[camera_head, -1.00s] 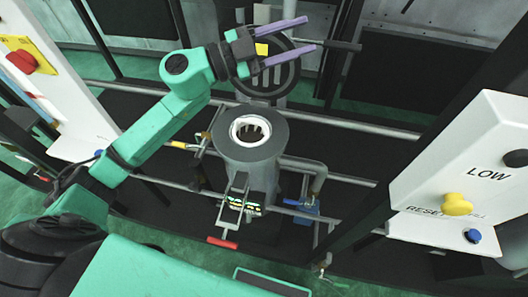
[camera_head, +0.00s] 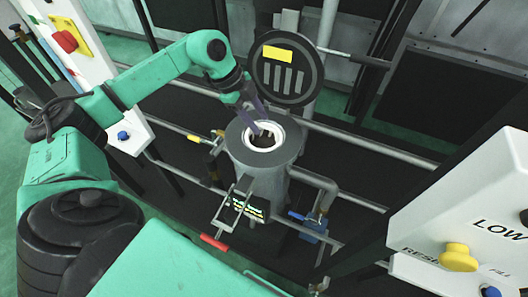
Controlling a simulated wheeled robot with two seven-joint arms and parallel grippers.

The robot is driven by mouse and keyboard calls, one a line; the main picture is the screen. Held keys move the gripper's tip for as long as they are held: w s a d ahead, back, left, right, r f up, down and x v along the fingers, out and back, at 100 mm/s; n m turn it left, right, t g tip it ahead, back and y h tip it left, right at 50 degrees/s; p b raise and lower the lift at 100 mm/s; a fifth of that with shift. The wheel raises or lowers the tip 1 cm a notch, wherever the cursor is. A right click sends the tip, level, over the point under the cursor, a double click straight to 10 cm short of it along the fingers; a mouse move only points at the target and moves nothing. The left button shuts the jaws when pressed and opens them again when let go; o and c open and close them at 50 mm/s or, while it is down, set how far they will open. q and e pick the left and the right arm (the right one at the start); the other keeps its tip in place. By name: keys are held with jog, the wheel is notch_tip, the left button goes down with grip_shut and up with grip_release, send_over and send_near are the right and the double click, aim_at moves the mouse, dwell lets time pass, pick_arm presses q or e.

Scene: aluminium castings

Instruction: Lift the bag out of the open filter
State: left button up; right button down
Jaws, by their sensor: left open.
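The filter (camera_head: 262,180) is a grey upright cylinder in the middle of the view, with its round dark lid (camera_head: 287,88) swung up behind it. The bag (camera_head: 279,131) shows as a white ring in the open mouth, with a dark inside. My left gripper (camera_head: 259,127) comes from above and behind, with its purple fingers pointing down at the mouth. The fingers overlap the far left part of the ring and the dark opening. They are open; whether they touch the bag I cannot tell. My right gripper is not in view.
Pipes run around the filter, with a blue valve (camera_head: 308,224) at right and a red handle (camera_head: 214,243) in front. A white panel with a yellow knob (camera_head: 458,257) stands at right. Another panel with a red button (camera_head: 65,41) is at upper left.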

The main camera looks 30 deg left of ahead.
aim_at(264, 126)
pick_arm(q)
jog(key=x, duration=0.1)
jog(key=p+x, duration=0.1)
jog(key=shift+w+d+f, duration=0.2)
jog(key=shift+d+f, duration=0.05)
jog(key=shift+d, duration=0.15)
jog(key=shift+w+f, duration=0.1)
jog(key=shift+f, duration=0.35)
grip_shut()
jog(key=shift+r, duration=0.1)
dwell(0.5)
